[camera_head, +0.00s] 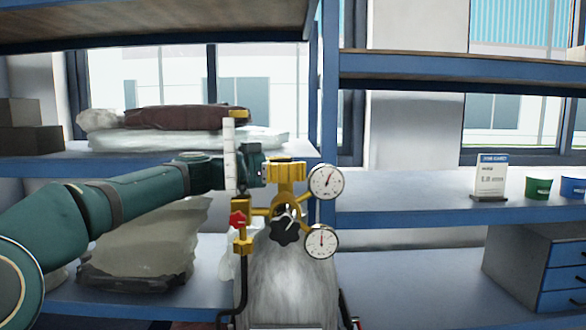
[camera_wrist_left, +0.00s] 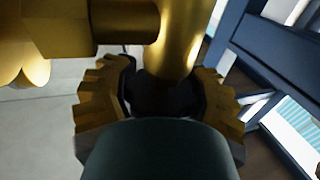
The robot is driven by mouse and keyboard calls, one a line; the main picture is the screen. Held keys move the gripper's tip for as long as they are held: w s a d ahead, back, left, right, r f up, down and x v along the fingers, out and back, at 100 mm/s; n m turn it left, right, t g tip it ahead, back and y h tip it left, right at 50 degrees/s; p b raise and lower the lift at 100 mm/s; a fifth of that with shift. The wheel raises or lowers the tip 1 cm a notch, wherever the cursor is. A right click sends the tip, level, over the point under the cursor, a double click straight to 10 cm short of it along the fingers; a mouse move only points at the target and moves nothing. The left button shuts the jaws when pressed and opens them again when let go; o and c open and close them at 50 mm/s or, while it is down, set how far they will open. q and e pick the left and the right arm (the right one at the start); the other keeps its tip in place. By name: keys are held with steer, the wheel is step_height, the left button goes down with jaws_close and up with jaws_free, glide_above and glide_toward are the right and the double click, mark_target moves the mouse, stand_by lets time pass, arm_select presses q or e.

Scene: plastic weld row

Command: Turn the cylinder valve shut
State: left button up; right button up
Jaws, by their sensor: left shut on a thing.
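The cylinder (camera_head: 285,285), pale grey, stands upright in the middle of the head view, its lower end cut off. Above it are yellow fittings with a ribbed yellow valve handwheel (camera_head: 286,163) on top. My left gripper (camera_head: 264,170) reaches in from the left and is shut on this handwheel. In the left wrist view the ribbed handwheel (camera_wrist_left: 97,97) shows on both sides of my dark gripper (camera_wrist_left: 163,103), which hides its middle. A brass stem (camera_wrist_left: 178,40) shows beyond. The exact finger contact is hidden. My right gripper is not in view.
Two round gauges (camera_head: 325,181) sit right of the fittings. A black knob (camera_head: 286,231) is below the handwheel and a red knob (camera_head: 237,220) to its left. Blue shelves (camera_head: 420,211) stand behind, with bags (camera_head: 150,240), a sign (camera_head: 491,177) and cups (camera_head: 538,188).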

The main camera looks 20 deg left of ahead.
arm_select(q)
steer(key=shift+g, duration=0.3)
steer(key=shift+m+g+h, duration=0.6)
steer(key=shift+m+h, duration=0.1)
steer(key=shift+s+d+m+g+h, duration=0.1)
steer(key=shift+m+g+h, duration=0.55)
steer(key=shift+g, duration=0.25)
steer(key=shift+s+m+g+h+p, duration=0.15)
steer(key=shift+m+g+h+p, duration=0.6)
steer(key=shift+m+g, duration=0.65)
steer(key=shift+s+m+g+p, duration=0.1)
steer(key=shift+m+g+p, duration=0.25)
steer(key=shift+g, duration=0.55)
steer(key=shift+d, duration=0.1)
